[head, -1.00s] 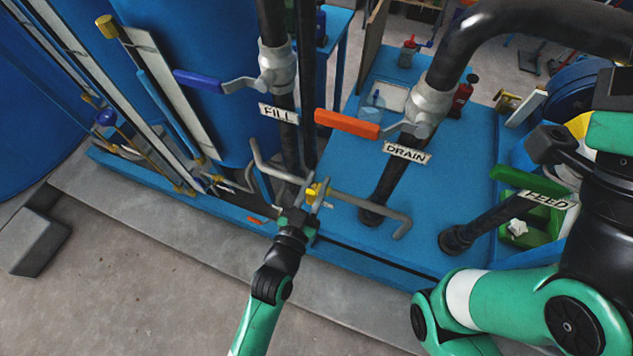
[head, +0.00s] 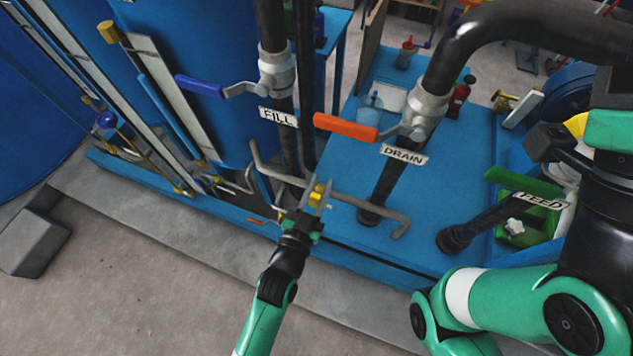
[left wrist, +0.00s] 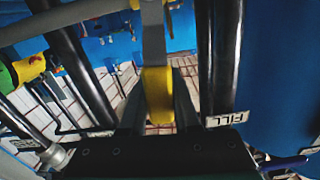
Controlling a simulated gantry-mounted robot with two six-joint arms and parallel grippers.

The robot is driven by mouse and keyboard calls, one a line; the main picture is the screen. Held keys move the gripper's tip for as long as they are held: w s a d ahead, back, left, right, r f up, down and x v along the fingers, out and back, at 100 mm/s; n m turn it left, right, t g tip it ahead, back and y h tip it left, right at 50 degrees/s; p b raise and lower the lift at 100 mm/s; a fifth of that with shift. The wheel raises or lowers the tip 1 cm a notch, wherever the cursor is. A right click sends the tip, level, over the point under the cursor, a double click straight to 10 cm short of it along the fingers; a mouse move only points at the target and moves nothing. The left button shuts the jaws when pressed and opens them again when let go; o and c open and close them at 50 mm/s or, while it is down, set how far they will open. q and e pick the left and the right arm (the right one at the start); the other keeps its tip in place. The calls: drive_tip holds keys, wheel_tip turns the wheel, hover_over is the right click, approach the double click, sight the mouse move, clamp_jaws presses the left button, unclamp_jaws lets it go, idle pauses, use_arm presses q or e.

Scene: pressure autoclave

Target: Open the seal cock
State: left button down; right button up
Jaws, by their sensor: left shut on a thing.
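The seal cock's small yellow handle (head: 317,195) sits by a bent grey pipe (head: 372,205), below the FILL label in the head view. My left gripper (head: 318,190) is shut on this handle, with a finger on each side. The fingers partly hide the handle, and the cock's body cannot be made out. My right arm shows at the right of the head view, but its fingers cannot be seen.
A blue-handled FILL valve (head: 200,86) and an orange-handled DRAIN valve (head: 345,127) stand above and behind the left gripper. The green FEED handle (head: 525,181) is at the right. Black vertical pipes stand close by. Concrete floor (head: 130,290) lies open at the front left.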

use_arm(q)
drive_tip(key=shift+s+d+f+m+b, duration=0.3)
drive_tip(key=shift+d+m+b, duration=0.35)
drive_tip(key=shift+m, duration=0.3)
drive_tip(key=shift+s+d+f+m+b, duration=0.25)
drive_tip(key=shift+d+m+b, duration=0.4)
drive_tip(key=shift+m, duration=0.35)
drive_tip(key=shift+s+d+f+m+b, duration=0.3)
drive_tip(key=shift+d+m+b, duration=0.35)
drive_tip(key=shift+m, duration=0.3)
drive_tip(key=shift+r, duration=0.1)
drive_tip(key=c, duration=0.6)
unclamp_jaws()
drive_tip(key=shift+c, duration=0.2)
drive_tip(key=p+v, duration=0.1)
drive_tip(key=v, duration=1)
drive_tip(key=shift+s+p, duration=0.35)
drive_tip(key=shift+p, duration=0.05)
